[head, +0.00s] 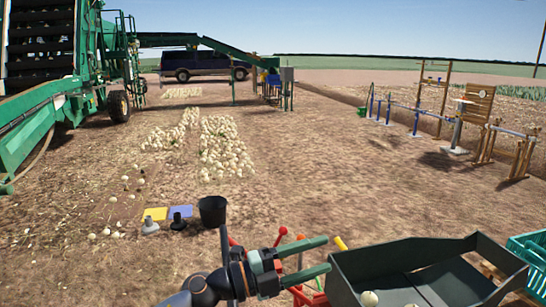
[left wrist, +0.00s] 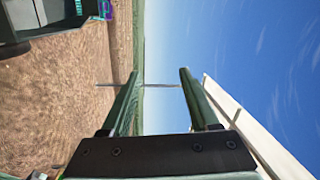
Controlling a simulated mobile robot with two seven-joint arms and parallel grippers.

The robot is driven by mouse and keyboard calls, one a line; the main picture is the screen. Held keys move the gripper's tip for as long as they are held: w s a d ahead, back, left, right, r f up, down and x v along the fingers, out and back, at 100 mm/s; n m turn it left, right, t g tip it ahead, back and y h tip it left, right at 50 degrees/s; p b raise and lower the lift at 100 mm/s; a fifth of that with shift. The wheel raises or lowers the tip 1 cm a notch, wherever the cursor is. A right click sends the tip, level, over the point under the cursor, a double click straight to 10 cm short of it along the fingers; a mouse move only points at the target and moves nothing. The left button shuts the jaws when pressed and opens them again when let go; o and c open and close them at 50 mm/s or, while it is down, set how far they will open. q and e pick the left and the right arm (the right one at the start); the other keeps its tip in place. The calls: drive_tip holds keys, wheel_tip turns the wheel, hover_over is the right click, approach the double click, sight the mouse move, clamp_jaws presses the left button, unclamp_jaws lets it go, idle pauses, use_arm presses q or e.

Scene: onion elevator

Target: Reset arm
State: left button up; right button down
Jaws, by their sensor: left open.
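My left gripper (head: 327,254) is in the lower middle of the head view, with its two green fingers apart and pointing right. Nothing is between the fingers. It is beside the left side of a dark grey tray (head: 400,258), and I cannot tell the gap. In the left wrist view the open fingers (left wrist: 158,73) frame only field and sky, and that picture is turned sideways. My right gripper is not in view.
Red, orange and yellow knobs (head: 340,243) stand close around the left gripper. The tray holds a few onions (head: 369,298). A teal crate (head: 530,250) is at the right edge. A black bucket (head: 212,210) stands left of the arm. Onion piles (head: 222,150) lie farther off.

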use_arm(q)
drive_tip(key=w+a+f+n+t+y, duration=0.1)
drive_tip(key=a+f+n+t+y, duration=0.2)
drive_tip(key=a+n+t+y, duration=0.6)
drive_tip(key=a+f+n+t+y, duration=0.35)
drive_tip(key=a+n, duration=0.35)
drive_tip(key=n, duration=0.5)
drive_tip(key=s+a+f+n+g+y, duration=0.45)
drive_tip(key=a+f, duration=0.25)
drive_tip(key=f, duration=0.2)
drive_tip(key=s+a+f+n+g+y, duration=0.1)
drive_tip(key=s+a+f+n+g, duration=0.3)
drive_tip(key=s, duration=0.9)
drive_tip(key=s+a+f+m+g, duration=0.1)
drive_tip(key=s+a+f+g, duration=0.1)
drive_tip(key=s+f+g, duration=0.8)
drive_tip(key=w+d+f+t+h+p, duration=0.2)
drive_tip(key=f+t, duration=0.4)
drive_tip(key=t, duration=0.3)
drive_tip(key=shift+w+d+t+p, duration=0.15)
drive_tip(key=shift+d+t+p, duration=0.25)
drive_tip(key=shift+d, duration=0.8)
